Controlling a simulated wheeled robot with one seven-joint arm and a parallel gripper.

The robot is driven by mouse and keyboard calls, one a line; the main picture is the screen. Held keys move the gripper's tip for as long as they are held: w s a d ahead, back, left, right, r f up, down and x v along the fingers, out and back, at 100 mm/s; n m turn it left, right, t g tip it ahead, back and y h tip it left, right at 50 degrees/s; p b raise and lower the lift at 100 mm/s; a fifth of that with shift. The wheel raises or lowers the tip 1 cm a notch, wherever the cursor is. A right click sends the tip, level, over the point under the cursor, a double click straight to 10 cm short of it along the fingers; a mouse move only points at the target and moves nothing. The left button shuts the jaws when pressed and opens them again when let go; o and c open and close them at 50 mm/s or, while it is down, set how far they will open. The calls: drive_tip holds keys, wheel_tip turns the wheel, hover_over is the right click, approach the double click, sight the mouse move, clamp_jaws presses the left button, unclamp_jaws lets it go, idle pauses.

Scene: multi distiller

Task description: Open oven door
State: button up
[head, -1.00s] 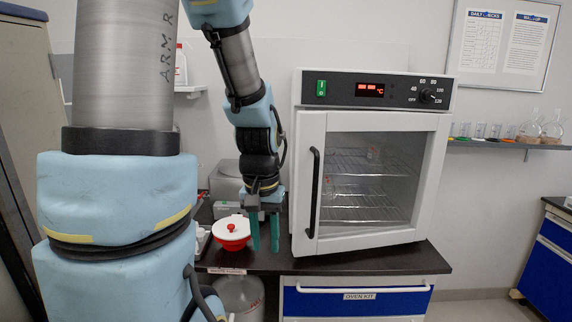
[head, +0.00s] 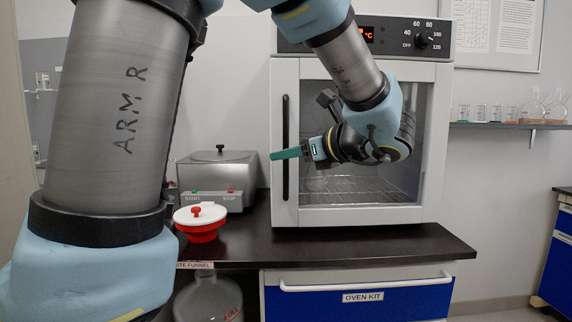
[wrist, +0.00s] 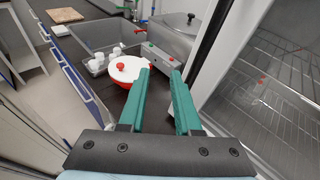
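The oven (head: 432,150) is a white cabinet with a glass door (head: 300,200), and the door is shut. Its black upright handle (head: 286,120) is on the door's left edge. My gripper (head: 278,154) lies level in front of the door, with its green fingers pointing left across the handle's middle and hiding that part. In the wrist view the fingers (wrist: 161,82) are apart with nothing held between them. The dark handle (wrist: 212,28) rises beyond the right fingertip. I cannot tell whether they touch.
A red pot with a white lid (head: 198,220) and a steel bath (head: 222,175) stand on the dark counter (head: 350,243) left of the oven. A blue drawer (head: 400,302) is below. Glassware stands on a shelf (head: 490,125) at the right.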

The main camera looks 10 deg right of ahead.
sight(286, 131)
drive_tip(key=s+d+r+m+t+b, duration=0.2)
drive_tip(key=d+r+m+t, duration=0.15)
drive_tip(key=d, duration=0.25)
drive_tip(key=shift+n+h, duration=0.3)
drive_tip(key=shift+n, duration=0.15)
drive_tip(key=x, duration=0.3)
drive_tip(key=p+x, duration=0.1)
drive_tip(key=x, duration=0.7)
drive_tip(key=shift+r, duration=0.35)
clamp_jaws()
drive_tip(key=shift+a, duration=0.1)
